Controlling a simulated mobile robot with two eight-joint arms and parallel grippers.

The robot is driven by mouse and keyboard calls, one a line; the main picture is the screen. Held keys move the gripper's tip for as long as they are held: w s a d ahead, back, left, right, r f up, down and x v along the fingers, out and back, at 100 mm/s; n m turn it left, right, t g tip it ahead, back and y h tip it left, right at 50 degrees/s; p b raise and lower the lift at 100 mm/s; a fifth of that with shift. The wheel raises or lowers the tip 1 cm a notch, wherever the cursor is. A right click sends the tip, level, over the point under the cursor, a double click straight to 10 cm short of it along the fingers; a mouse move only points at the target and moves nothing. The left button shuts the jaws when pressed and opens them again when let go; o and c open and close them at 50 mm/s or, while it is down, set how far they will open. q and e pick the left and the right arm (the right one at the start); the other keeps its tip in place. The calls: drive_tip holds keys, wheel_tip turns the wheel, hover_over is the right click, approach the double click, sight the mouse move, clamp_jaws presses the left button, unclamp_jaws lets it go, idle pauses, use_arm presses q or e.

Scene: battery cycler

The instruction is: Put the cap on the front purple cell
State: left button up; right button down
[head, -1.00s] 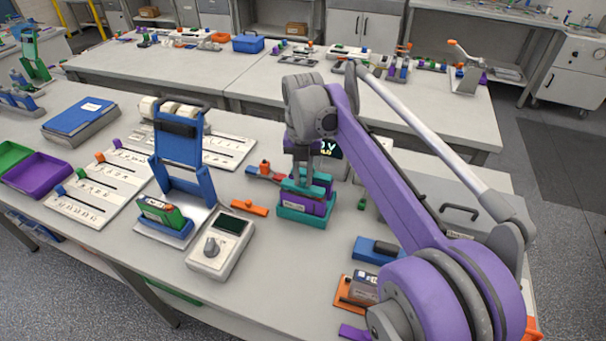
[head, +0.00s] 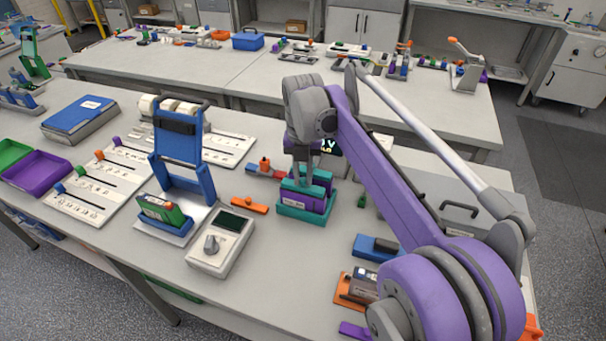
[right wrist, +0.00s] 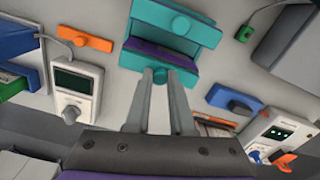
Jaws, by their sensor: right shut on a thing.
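A teal holder (head: 305,214) stands in the middle of the table, with the front purple cell (head: 300,200) in it. My right gripper (head: 303,180) points down over the holder. My left gripper is not in view.
An orange piece (head: 249,206) and a grey meter (head: 220,243) lie left of the holder. A blue stand (head: 178,185) is farther left. A blue block (head: 377,248) lies to the right, and a small green piece (head: 361,200) is close by.

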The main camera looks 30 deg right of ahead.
drive_tip(key=c, duration=0.7)
unclamp_jaws()
drive_tip(key=shift+o, duration=0.3)
drive_tip(key=o, duration=0.4)
drive_tip(key=shift+r, duration=0.1)
drive_tip(key=shift+r+p, duration=2.35)
drive_tip(key=shift+r, duration=1.1)
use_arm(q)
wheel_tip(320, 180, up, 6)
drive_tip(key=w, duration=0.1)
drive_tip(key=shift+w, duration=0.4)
use_arm(e)
clamp_jaws()
